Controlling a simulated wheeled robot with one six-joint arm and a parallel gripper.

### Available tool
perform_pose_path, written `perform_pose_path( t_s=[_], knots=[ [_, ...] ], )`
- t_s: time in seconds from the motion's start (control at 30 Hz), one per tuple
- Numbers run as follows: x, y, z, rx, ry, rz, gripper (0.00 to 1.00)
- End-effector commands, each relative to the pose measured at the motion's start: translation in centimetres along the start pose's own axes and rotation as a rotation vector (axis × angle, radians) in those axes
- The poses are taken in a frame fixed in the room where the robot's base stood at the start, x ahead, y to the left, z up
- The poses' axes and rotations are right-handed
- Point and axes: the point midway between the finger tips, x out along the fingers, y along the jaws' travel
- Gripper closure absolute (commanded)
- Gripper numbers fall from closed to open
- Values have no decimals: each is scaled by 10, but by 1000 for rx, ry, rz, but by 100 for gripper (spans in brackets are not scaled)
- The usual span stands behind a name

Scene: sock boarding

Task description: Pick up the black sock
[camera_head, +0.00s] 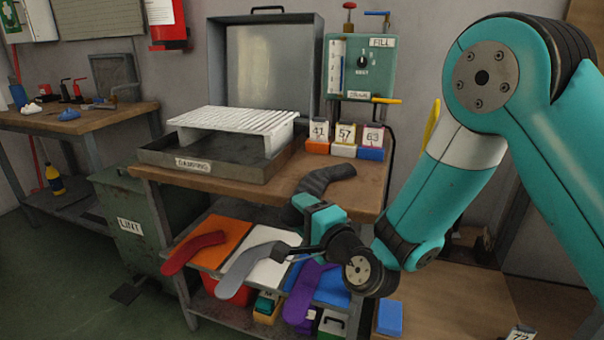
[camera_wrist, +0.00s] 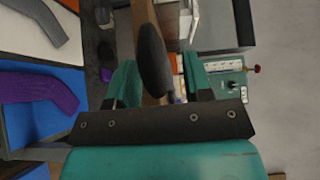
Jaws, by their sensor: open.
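The black sock (camera_head: 325,178) lies on the wooden bench top in the head view. Its near end bends down at the front edge, next to my gripper. In the wrist view the dark sock (camera_wrist: 152,62) stands between the two teal fingers of my gripper (camera_wrist: 160,80). The fingers are open, with a gap on each side of the sock. In the head view my gripper is at the bench's front edge and hides part of the sock's near end.
Below the bench top, a red sock (camera_head: 194,252), a grey sock (camera_head: 250,262) and a purple sock (camera_head: 306,292) lie on coloured mats. A damping tray (camera_head: 212,172) with a white rack (camera_head: 232,123) stands at the back left. Numbered blocks (camera_head: 344,151) stand behind the black sock.

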Motion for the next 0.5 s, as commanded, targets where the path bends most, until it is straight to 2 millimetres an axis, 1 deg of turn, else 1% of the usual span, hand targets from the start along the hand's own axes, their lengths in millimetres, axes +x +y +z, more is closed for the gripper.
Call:
perform_pose_path(
  t_s=[0.03,0.13,0.33,0.37,0.4,0.47,0.5],
  knots=[
    [2,-2,-5,2,11,3,54],
    [4,1,-9,1,19,4,54],
    [5,1,-3,1,9,0,54],
    [5,1,-2,1,7,0,56],
    [6,1,-2,1,6,0,65],
    [6,1,-2,1,7,0,79],
    [6,1,-3,1,7,1,88]
  ],
)
